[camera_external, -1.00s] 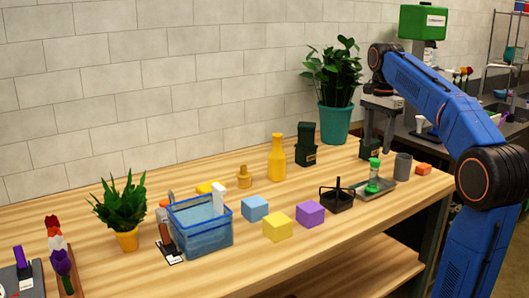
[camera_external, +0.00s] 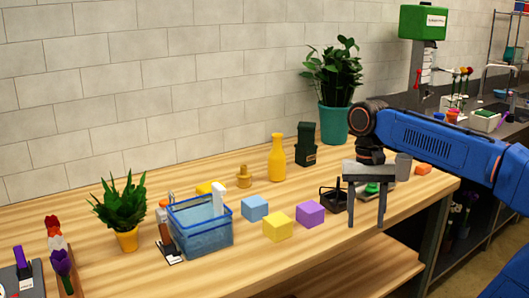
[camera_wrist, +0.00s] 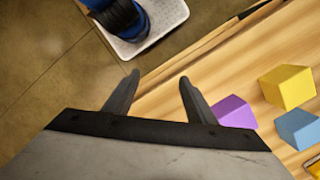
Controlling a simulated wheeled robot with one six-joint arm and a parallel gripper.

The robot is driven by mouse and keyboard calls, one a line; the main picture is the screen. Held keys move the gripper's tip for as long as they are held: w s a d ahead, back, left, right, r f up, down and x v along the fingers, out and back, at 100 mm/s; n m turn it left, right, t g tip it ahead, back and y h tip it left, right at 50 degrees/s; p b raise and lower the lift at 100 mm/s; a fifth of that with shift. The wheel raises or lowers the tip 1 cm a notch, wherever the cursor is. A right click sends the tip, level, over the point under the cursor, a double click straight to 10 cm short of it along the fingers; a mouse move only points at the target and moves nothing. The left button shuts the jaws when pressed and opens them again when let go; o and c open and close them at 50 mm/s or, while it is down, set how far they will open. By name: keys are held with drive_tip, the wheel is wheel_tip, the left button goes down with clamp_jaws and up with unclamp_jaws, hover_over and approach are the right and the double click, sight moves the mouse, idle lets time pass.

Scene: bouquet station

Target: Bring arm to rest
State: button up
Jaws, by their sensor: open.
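My gripper (camera_external: 367,222) points down near the front right edge of the wooden table (camera_external: 330,240), its two fingers spread and nothing between them. It hangs in front of a green-topped item on a grey tray, which it partly hides. In the wrist view my gripper (camera_wrist: 158,80) is also open and empty, over the table's edge and the floor. The purple block (camera_external: 310,213) lies to the left of my gripper; it also shows in the wrist view (camera_wrist: 234,112).
A yellow block (camera_external: 277,227), a blue block (camera_external: 255,208) and a blue basket (camera_external: 203,235) stand further left. A black caddy (camera_external: 333,200) is close to the fingers. A grey cup (camera_external: 403,165) and an orange block (camera_external: 423,169) sit behind. A teal-potted plant (camera_external: 334,122) stands at the back.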

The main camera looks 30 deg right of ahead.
drive_tip(key=s+a+f+n, duration=0.2)
drive_tip(key=s+f+n, duration=0.2)
drive_tip(key=s+f, duration=0.25)
drive_tip(key=w+d+f+n+t, duration=0.1)
drive_tip(key=d+f+n+t, duration=0.1)
drive_tip(key=f, duration=0.4)
drive_tip(key=d+f+n+t, duration=0.2)
drive_tip(key=d+f+t, duration=0.1)
drive_tip(key=f, duration=0.4)
drive_tip(key=shift+w+d+f+t+h, duration=0.3)
drive_tip(key=shift+w+t+h, duration=0.1)
drive_tip(key=shift+t, duration=0.4)
